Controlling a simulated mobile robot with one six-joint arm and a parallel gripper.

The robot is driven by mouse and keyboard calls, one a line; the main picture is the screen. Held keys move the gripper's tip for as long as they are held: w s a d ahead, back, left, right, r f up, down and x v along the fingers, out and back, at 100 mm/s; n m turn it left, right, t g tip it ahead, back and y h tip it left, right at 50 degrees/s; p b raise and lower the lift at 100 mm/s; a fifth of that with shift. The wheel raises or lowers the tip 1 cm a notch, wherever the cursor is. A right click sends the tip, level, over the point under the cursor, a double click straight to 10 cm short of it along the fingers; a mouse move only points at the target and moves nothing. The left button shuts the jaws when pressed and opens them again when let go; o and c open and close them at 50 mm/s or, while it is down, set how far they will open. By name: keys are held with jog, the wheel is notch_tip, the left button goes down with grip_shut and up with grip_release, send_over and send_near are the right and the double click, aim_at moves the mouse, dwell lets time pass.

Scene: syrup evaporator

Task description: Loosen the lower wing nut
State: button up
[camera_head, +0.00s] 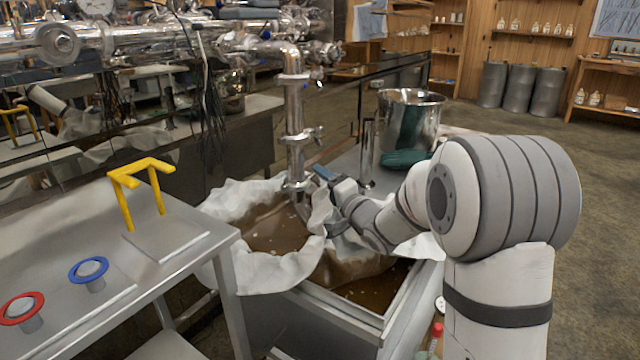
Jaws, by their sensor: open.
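A shiny steel vertical pipe (294,108) comes down from the evaporator piping at the top centre, above a cloth-lined tank. A clamp with a wing nut (317,133) sits midway down the pipe. A lower clamp (297,185) sits near the pipe's bottom end; its wing nut is not clearly visible beside my gripper. My gripper (322,180) is open, just right of the lower clamp, reaching in from the right. Its fingertips are small and partly hidden, and I cannot tell whether they touch or surround the wing nut.
The tank (345,312) holds brown liquid, with white filter cloth (262,272) over its edges. A steel table (180,262) at left carries a yellow stand (127,200), a blue ring (88,270) and a red ring (20,308).

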jog(key=shift+x, duration=1.45)
jog(key=shift+s, duration=0.1)
jog(key=shift+c, duration=0.4)
